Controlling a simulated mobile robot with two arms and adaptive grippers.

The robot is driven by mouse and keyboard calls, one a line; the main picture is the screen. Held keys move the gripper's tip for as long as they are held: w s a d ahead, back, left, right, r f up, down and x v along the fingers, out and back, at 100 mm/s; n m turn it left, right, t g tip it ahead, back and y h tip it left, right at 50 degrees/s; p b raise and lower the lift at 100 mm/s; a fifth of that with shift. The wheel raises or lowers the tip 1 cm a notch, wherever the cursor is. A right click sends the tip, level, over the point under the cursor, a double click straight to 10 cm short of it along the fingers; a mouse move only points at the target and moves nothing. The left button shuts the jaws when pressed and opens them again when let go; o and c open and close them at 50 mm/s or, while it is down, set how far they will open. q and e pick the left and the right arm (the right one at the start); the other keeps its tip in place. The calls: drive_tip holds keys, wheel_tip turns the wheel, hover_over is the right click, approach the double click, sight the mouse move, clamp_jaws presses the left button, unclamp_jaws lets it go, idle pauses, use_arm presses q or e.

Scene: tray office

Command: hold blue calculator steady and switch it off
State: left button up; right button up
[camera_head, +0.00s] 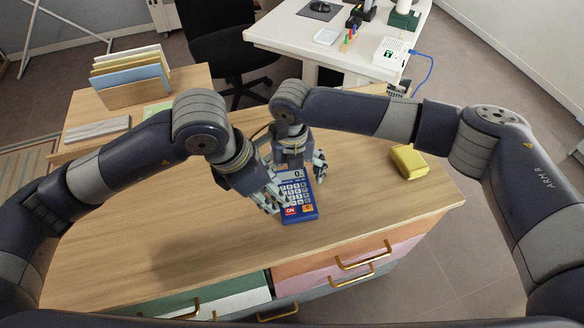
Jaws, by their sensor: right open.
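The blue calculator (299,201) lies on the wooden desktop near its middle. Its display reads "0." and it has a red ON key and an orange key along its near edge. My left gripper (271,201) is low at the calculator's left side, its fingers by the left edge; whether they touch it or are parted I cannot tell. My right gripper (302,172) is open over the far end of the calculator, with one finger showing at its right side. The grippers and wrists hide parts of the calculator's far and left edges.
A yellow box-like object (409,162) lies on the desk to the right. A file rack (131,72) and a grey keyboard-like slab (97,129) are at the back left. The front desktop is clear, with drawers below. A white table (290,32) and black chair stand behind.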

drive_tip(key=shift+f, duration=0.1)
drive_tip(key=c, duration=1.2)
use_arm(q)
drive_tip(key=c, duration=0.8)
use_arm(e)
drive_tip(key=shift+s+f, duration=0.1)
drive_tip(key=shift+s, duration=0.05)
